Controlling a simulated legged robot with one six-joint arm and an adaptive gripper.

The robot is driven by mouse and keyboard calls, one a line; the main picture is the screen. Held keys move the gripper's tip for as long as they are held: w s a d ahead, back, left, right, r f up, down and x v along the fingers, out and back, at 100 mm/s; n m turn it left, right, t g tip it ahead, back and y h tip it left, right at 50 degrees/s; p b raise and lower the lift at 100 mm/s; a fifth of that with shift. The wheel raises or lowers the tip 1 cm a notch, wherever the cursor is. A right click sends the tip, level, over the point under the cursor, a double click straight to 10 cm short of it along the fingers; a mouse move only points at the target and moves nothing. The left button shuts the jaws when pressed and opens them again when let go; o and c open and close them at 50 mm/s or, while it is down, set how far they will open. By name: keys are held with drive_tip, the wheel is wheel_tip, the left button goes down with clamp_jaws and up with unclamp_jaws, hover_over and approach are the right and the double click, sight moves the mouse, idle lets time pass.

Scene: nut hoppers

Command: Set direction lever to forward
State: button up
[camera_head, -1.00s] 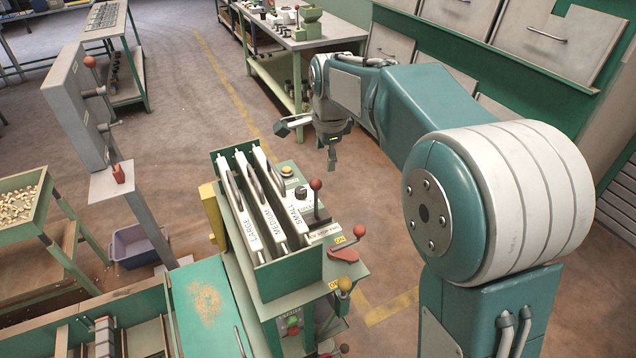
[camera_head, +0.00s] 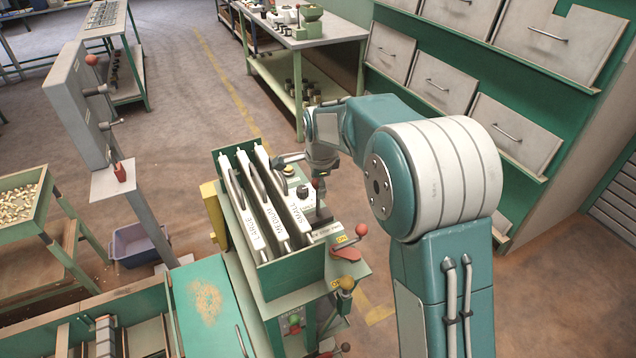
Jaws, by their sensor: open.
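The machine's control panel (camera_head: 315,203) has a dark knob (camera_head: 302,192) and a short lever on its right side. The lever's ball is mostly hidden by my gripper. My gripper (camera_head: 303,174) is open above this panel, close to that lever; I cannot tell whether they touch. A red-ball lever (camera_head: 361,231) stands on a red base by a yellow ON label at the machine's front right. A yellow-ball lever (camera_head: 346,284) is below it. No direction label is readable, so I cannot tell which is the direction lever.
A green hopper box (camera_head: 290,280) with white LARGE, MEDIUM and SMALL plates stands just left of the panel. A grey cabinet (camera_head: 75,110) with levers is at left. A workbench (camera_head: 290,40) is behind. Floor is free between bench and machine.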

clamp_jaws()
drive_tip(key=w+d+f+g+y, duration=0.2)
drive_tip(key=d+y, duration=0.2)
drive_tip(key=d, duration=0.2)
drive_tip(key=shift+w+y, duration=0.3)
drive_tip(key=shift+y, duration=0.1)
idle(0.4)
drive_tip(key=shift+d+f, duration=0.1)
drive_tip(key=shift+d, duration=0.05)
unclamp_jaws()
drive_tip(key=shift+w+d, duration=0.1)
